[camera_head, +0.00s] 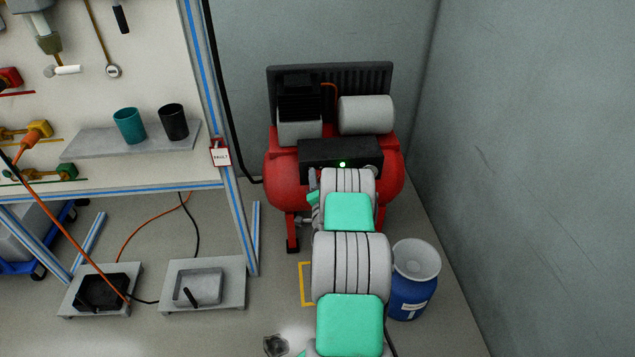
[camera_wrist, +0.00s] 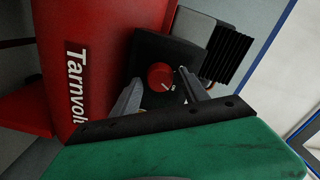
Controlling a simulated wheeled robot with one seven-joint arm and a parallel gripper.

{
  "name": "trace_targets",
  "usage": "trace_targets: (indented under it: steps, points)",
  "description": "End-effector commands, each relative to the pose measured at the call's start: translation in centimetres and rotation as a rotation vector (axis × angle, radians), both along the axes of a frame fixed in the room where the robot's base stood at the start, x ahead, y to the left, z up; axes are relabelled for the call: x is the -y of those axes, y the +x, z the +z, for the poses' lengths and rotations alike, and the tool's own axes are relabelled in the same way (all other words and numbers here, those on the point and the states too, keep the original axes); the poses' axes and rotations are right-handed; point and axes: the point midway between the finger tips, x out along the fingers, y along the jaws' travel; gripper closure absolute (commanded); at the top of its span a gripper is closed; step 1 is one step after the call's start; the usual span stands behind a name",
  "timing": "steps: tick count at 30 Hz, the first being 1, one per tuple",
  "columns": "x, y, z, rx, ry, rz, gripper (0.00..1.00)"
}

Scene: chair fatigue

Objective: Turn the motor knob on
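The motor knob (camera_wrist: 159,76) is a round red dial on the black control box (camera_wrist: 150,52) of the red compressor. A small white mark shows at its lower right edge, beside a label too small to read. My gripper (camera_wrist: 162,86) is open, with one grey finger on each side of the knob in the wrist view. I see no clear contact, and the depth gap cannot be told. In the head view the same black box (camera_head: 318,152) shows a lit green lamp (camera_head: 342,164). My arm hides the knob and most of my gripper there.
The red compressor tank (camera_head: 283,180) stands against the back wall. A blue drum (camera_head: 409,298) stands right of my arm, near the right wall. A workbench with a shelf (camera_head: 100,146) is at the left. Two pedals (camera_head: 90,292) (camera_head: 230,285) lie on the floor.

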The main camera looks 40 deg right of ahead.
Motion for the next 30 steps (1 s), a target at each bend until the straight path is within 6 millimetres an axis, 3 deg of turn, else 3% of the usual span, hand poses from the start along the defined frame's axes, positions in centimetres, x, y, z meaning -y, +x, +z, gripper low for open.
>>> trace_targets:
  steps: [11, 21, 30]
  points:
    - [-0.3, -0.5, -0.1, -0.002, 0.001, 0.000, 0.43]
    - [-3.4, -5.2, -0.3, -0.001, 0.002, -0.002, 0.43]
    - [-4.4, -6.5, 0.0, 0.000, 0.000, 0.000, 0.43]
